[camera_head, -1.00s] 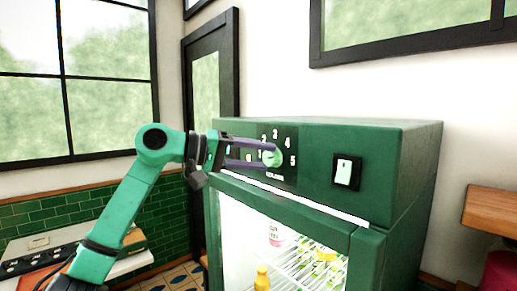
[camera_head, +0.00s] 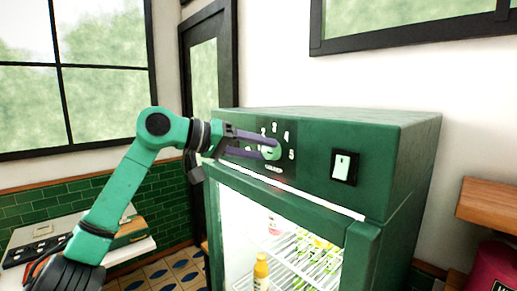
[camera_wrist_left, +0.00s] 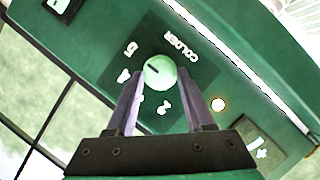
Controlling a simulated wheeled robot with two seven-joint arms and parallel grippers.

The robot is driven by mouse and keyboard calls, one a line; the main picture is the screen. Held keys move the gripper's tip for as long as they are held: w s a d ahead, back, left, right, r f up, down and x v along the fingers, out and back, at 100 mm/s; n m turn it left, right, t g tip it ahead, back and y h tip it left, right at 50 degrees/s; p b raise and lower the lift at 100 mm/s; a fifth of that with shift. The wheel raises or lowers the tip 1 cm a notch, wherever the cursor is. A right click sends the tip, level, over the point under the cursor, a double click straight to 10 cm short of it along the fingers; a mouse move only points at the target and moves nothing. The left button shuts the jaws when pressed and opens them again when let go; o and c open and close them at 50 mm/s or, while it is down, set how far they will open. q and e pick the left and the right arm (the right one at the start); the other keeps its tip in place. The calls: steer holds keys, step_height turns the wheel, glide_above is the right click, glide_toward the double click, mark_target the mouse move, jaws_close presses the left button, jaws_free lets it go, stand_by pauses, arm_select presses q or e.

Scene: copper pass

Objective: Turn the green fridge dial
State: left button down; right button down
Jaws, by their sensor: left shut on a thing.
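The green fridge dial (camera_head: 271,151) is a round pale green knob on the dark panel of the green fridge (camera_head: 400,135). White numbers and lettering surround it. My left gripper (camera_head: 268,149) reaches it from the left, with its two purple fingers on either side of the knob, shut on it. In the left wrist view the dial (camera_wrist_left: 160,72) sits between the fingertips of my left gripper (camera_wrist_left: 161,76). A short dark mark on its face points to the upper left of that picture. Some numbers are hidden behind the fingers. My right gripper is not in view.
A white rocker switch (camera_head: 343,168) is to the right of the dial. Below is the fridge's glass front, with a yellow bottle (camera_head: 261,272) and wire shelves inside. A small lit lamp (camera_wrist_left: 218,104) shows near the fingers. A wooden shelf (camera_head: 487,201) is at the right.

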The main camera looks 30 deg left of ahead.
arm_select(q)
steer(key=shift+c, duration=1.4)
jaws_free()
steer(key=shift+w, duration=0.1)
steer(key=b+v, duration=0.3)
steer(key=v, duration=1.1)
steer(key=shift+s+a, duration=0.2)
steer(key=shift+w+r, duration=0.1)
